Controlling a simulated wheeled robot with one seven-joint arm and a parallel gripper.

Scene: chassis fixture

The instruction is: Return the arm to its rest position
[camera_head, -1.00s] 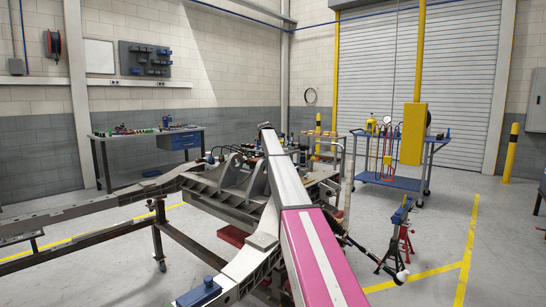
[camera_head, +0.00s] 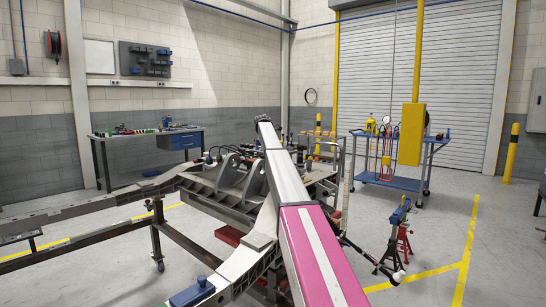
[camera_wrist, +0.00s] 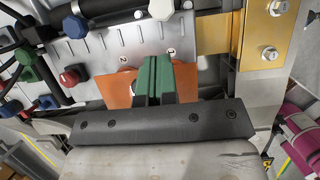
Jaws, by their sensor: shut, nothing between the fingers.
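My arm (camera_head: 290,190), white and pink, reaches from the bottom of the head view over the grey chassis frame (camera_head: 240,192). My gripper is hidden behind the arm in that view. In the wrist view my gripper (camera_wrist: 153,75) shows as two green fingertips, shut together with nothing between them. The fingertips appear in front of an orange plate (camera_wrist: 115,90) beside the marks 1 and 2 on a grey metal panel (camera_wrist: 115,50). I cannot tell how far apart they are from the plate.
Coloured knobs, including a red one (camera_wrist: 70,77) and a blue one (camera_wrist: 75,26), stick out at the panel's left. A gold bracket (camera_wrist: 262,35) with bolts is at the upper right. A blue cart (camera_head: 395,180) stands right of the frame; a workbench (camera_head: 150,145) stands behind. Floor at right is mostly clear.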

